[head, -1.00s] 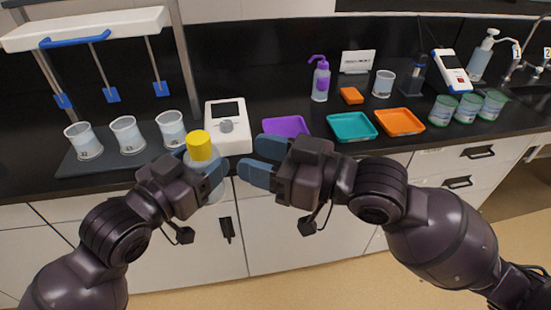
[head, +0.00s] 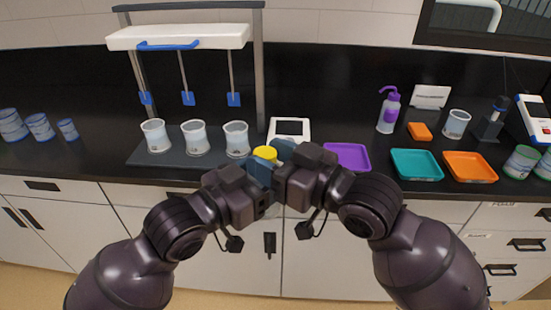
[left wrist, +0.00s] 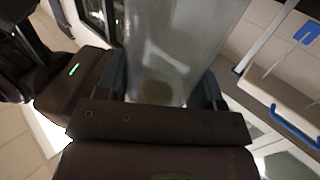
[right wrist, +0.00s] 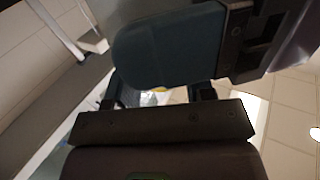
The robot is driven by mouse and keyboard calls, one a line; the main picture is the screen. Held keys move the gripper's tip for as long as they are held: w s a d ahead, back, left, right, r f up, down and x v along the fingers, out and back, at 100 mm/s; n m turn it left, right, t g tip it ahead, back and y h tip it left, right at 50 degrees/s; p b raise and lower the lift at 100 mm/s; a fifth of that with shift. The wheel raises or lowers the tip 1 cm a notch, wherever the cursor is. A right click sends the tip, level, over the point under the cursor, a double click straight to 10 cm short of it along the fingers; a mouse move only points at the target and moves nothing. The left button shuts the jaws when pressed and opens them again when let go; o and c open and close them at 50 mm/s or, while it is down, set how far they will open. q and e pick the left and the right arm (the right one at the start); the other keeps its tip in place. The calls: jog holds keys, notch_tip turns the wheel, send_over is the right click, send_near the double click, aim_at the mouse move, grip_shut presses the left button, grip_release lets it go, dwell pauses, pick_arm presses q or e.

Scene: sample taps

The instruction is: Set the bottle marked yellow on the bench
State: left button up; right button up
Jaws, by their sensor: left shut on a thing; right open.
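The bottle with a yellow cap (head: 265,152) is in my left gripper (head: 262,170), in front of the bench edge. In the head view the grippers hide most of its body. The left wrist view shows its clear, greyish body (left wrist: 180,45) between the left fingers. My right gripper (head: 284,153) is open, right beside the cap and the left fingers; I cannot tell whether they touch. In the right wrist view a large blue-grey finger pad (right wrist: 165,50) fills the space ahead of the right jaws. The black bench (head: 85,150) runs behind both grippers.
Several beakers (head: 195,138) stand under a stirrer rack (head: 180,37). A white device (head: 290,126) stands just behind the grippers. Purple (head: 348,156), teal (head: 416,165) and orange (head: 470,167) trays lie to the right. Bare bench lies left of the rack, beside blue-lidded tubs (head: 38,126).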

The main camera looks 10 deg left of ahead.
jog(key=shift+c, duration=0.3)
jog(key=c, duration=0.5)
pick_arm(q)
jog(key=o, duration=1)
pick_arm(e)
jog(key=shift+c, duration=0.4)
pick_arm(q)
jog(key=shift+s+f, duration=0.1)
